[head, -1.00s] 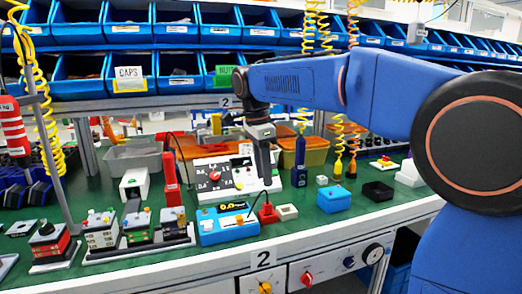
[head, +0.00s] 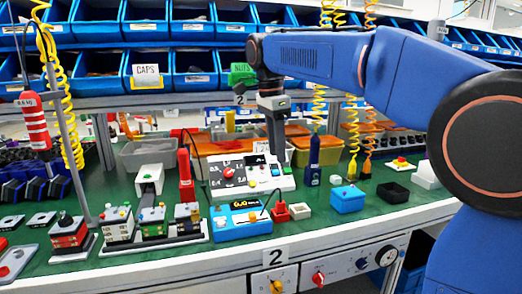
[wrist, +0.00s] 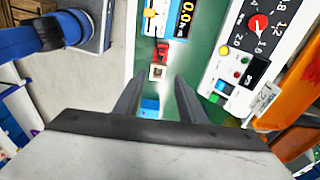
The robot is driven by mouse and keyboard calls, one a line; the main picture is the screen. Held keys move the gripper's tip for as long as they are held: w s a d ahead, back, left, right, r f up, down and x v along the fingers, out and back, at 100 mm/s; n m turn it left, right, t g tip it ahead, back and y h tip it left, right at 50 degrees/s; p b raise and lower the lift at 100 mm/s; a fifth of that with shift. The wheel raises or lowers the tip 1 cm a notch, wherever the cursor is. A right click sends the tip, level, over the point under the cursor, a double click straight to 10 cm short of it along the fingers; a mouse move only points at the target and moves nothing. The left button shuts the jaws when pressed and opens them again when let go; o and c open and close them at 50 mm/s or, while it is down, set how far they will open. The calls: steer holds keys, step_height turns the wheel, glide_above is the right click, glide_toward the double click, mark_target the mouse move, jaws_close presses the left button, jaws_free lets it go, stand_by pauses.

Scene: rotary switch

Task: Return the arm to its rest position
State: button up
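My gripper (head: 278,172) hangs pointing down in front of the white switch box, above the green bench top. In the wrist view its two dark fingers (wrist: 158,82) stand apart with nothing between them. The white switch box (head: 256,184) carries a red rotary knob (head: 227,172) on a numbered dial. The knob also shows at the upper right of the wrist view (wrist: 257,24), clear of the fingers. In the head view my gripper covers part of the box's right side.
A blue meter (head: 240,221), a small red block (head: 280,212) and a blue box (head: 348,199) stand near the front edge. Orange bins (head: 298,151) stand behind. Shelves of blue bins (head: 193,68) rise at the back. A grey post with a red tool (head: 33,121) stands at left.

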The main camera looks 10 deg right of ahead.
steer(key=s+d+f+n+t+y, duration=0.1)
steer(key=s+d+f+n, duration=0.35)
steer(key=s, duration=0.35)
steer(key=s+d+f+n+t, duration=0.1)
steer(key=s+d+f+n, duration=0.35)
steer(key=s+d, duration=0.2)
steer(key=s+d+f+n+t, duration=0.2)
steer(key=s+d+f+n, duration=0.2)
steer(key=s+f, duration=1.1)
steer(key=f+n, duration=0.1)
steer(key=n, duration=0.2)
steer(key=shift+f+t, duration=0.25)
steer(key=shift+t, duration=0.05)
